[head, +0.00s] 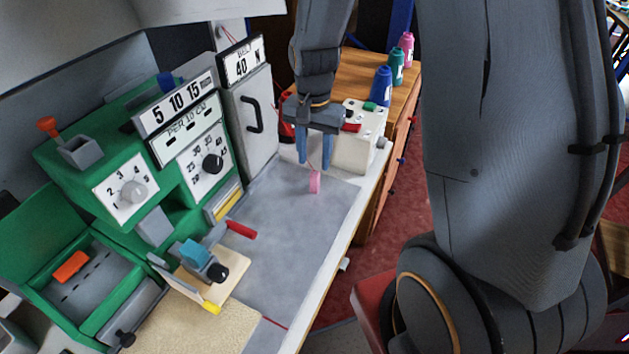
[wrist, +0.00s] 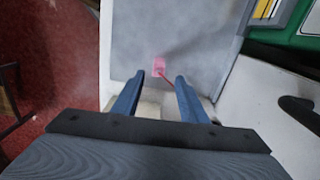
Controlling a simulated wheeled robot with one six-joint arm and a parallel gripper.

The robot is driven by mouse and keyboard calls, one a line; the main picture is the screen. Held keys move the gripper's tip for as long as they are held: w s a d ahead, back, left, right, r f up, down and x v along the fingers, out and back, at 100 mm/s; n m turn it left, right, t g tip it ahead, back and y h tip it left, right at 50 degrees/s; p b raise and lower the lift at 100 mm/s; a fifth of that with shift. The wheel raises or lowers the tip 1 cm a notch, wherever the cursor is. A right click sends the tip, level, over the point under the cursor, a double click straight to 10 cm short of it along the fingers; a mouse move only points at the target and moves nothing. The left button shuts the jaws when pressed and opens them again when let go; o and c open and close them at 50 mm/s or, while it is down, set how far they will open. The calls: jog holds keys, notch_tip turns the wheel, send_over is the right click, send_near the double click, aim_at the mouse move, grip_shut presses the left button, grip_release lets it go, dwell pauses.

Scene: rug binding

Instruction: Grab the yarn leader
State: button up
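A small pink tag (head: 314,182), which looks like the yarn leader, is at the grey worktop just below my gripper (head: 314,166). In the wrist view the pink piece (wrist: 159,64) shows just beyond and between the fingertips of my gripper (wrist: 159,78). A thin red strand (wrist: 167,80) runs from it back between the fingers. My gripper points down with its two blue fingers apart and nothing held between them. I cannot tell whether the fingers touch the strand.
A green machine (head: 130,150) with dials stands on the left. A grey cabinet (head: 250,115) with a black handle is behind the worktop (head: 285,235). A cream box (head: 355,145) with buttons stands right of my gripper. Several yarn cones (head: 381,88) stand on a wooden cabinet behind.

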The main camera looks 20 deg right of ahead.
aim_at(315, 173)
jog(key=shift+s+f+p, duration=0.15)
jog(key=shift+f+p, duration=0.15)
jog(key=shift+f, duration=0.8)
jog(key=shift+s+f+p, duration=0.1)
jog(key=shift+f+p, duration=0.15)
jog(key=shift+f, duration=0.85)
grip_shut()
